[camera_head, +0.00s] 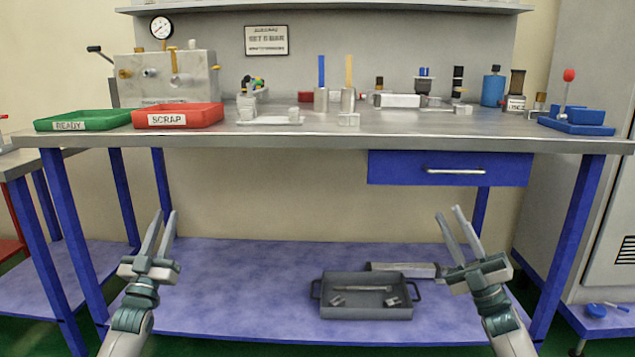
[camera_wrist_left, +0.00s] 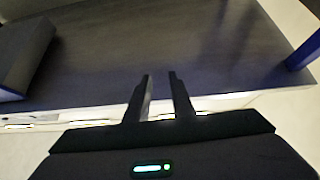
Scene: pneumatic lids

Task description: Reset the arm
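My left gripper (camera_head: 160,235) is in front of the workbench at the left in the head view, below the tabletop level in the picture. Its two fingers are apart with nothing between them. The left wrist view also shows its fingers (camera_wrist_left: 161,90) parted and empty, over a dark surface. My right gripper (camera_head: 456,229) is in front of the bench at the right in the head view, below the drawer. Its fingers are parted and hold nothing. Neither gripper touches anything that I can see.
The workbench (camera_head: 330,142) carries a green READY tray (camera_head: 85,119), a red SCRAP tray (camera_head: 178,115), a metal test box with a gauge (camera_head: 161,27) and several small parts. A blue drawer (camera_head: 400,168) hangs beneath. A grey tray (camera_head: 365,310) sits on the lower shelf (camera_head: 230,290).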

